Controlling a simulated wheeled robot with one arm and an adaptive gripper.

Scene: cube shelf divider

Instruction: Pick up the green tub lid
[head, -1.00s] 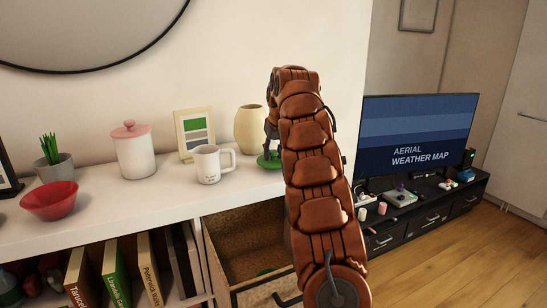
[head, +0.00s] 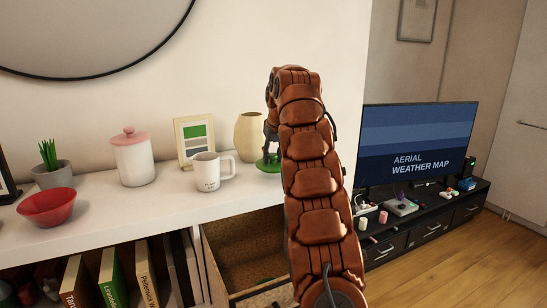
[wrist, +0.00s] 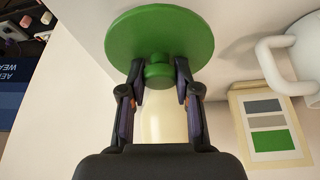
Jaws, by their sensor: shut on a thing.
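The green tub lid (head: 268,164) is a round disc with a knob, at the back right of the white shelf top. It also fills the upper middle of the wrist view (wrist: 160,35). My gripper (wrist: 158,74) is shut on the lid's knob, one finger on each side of it. In the head view my gripper (head: 271,151) is above the disc, partly hidden by my arm. I cannot tell whether the disc touches the shelf top or is just above it.
A cream vase (head: 250,137) stands close to the lid, with a white mug (head: 208,172) and a framed picture (head: 195,141) to the left. A white jar (head: 134,160) and red bowl (head: 47,207) are further left. An open box (head: 240,245) is below.

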